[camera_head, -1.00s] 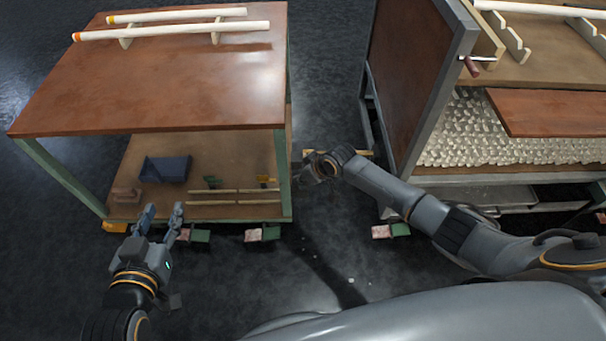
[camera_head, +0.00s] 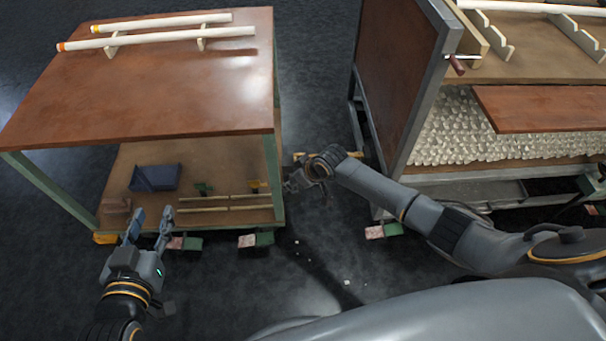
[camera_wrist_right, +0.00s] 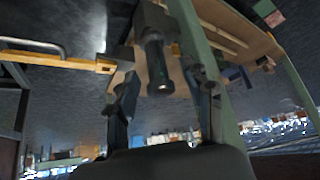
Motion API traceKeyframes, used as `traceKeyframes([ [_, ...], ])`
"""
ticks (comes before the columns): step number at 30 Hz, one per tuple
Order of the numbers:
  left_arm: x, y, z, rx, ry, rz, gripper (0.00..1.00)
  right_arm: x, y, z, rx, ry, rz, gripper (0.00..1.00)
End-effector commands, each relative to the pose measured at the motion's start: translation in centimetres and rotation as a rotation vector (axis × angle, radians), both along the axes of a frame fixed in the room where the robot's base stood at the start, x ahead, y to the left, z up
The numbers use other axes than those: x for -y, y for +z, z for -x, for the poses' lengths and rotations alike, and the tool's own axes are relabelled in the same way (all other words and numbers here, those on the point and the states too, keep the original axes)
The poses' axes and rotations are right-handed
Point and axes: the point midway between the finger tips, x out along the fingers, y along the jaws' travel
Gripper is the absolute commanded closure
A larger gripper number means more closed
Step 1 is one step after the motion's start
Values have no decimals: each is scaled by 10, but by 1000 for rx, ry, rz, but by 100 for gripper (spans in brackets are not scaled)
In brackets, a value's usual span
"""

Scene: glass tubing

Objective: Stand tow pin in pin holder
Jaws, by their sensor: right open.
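A dark upright cylinder with a flared lower end (camera_wrist_right: 156,66) shows in the right wrist view, under a dark block beside the green post. It may be the tow pin or its holder; I cannot tell which. My right gripper (camera_wrist_right: 163,88) is open, with its fingers apart on either side of the cylinder in the picture; no contact is clear. In the head view my right gripper (camera_head: 303,178) is beside the left cart's right front leg, small and dark. My left gripper (camera_head: 150,226) is open and empty before the left cart's lower shelf.
A yellow bar (camera_wrist_right: 60,62) reaches toward my right gripper from the left in the wrist view. The left cart (camera_head: 180,85) carries white tubes on top and a blue bin (camera_head: 155,178) below. The right cart (camera_head: 405,80) stands across a floor gap.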

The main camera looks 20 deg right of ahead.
Motion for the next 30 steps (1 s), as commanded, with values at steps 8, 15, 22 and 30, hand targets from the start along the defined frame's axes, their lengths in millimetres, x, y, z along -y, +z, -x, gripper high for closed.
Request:
traceKeyframes([
  [8,0,0,0,0,0,0,60,13,35,20,2,1,2,48],
  [15,0,0,0,0,0,0,60,24,70,40,2,0,3,48],
  [22,0,0,0,0,0,0,60,30,91,52,1,-1,3,48],
  [30,0,0,0,0,0,0,60,31,95,54,-1,-1,2,48],
])
